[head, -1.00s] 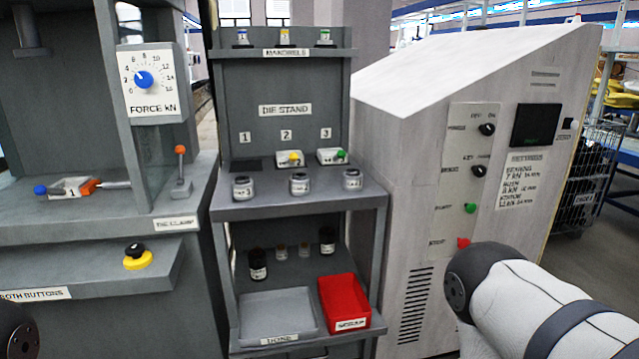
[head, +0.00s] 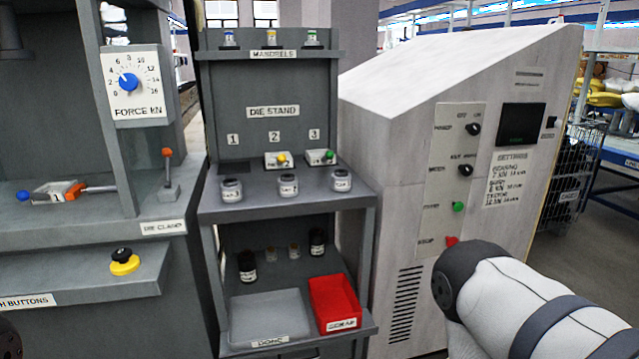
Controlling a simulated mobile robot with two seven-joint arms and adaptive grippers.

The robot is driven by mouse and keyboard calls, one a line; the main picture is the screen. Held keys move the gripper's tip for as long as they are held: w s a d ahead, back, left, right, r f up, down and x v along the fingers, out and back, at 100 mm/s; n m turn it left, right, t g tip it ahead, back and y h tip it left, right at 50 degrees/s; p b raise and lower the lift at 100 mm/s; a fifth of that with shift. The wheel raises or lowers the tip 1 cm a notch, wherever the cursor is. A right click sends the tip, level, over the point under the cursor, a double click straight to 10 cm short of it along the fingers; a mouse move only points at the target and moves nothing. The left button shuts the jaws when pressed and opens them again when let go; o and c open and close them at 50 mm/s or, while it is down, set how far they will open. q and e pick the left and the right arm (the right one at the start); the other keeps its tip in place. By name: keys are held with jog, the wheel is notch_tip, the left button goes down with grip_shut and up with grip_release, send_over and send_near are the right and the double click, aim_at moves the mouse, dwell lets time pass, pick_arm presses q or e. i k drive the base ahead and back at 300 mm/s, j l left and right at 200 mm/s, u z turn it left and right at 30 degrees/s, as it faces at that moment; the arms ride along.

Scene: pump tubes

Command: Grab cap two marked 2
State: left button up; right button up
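Three small grey cap-like jars with white labels stand in a row on the die stand's middle shelf (head: 300,198) in the head view: a left one (head: 231,190), a middle one (head: 288,185) and a right one (head: 341,180). Their labels are too small to read, so I cannot tell which is marked 2. A number 2 sign (head: 275,135) is on the back panel, above a white die with a yellow knob (head: 278,160). Part of my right arm shows at lower right, and a dark piece shows at the lower left edge. Neither gripper is in view.
The lower shelf holds dark bottles (head: 247,265), smaller bottles, a grey tray (head: 265,318) and a red bin (head: 335,302). The press (head: 60,225) with its force dial (head: 130,82) is at left. A pale control cabinet (head: 400,190) is at right.

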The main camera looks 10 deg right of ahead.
aim_at(286, 190)
jog(key=i+l+u, duration=0.35)
jog(key=i+l, duration=0.3)
jog(key=i, duration=0.1)
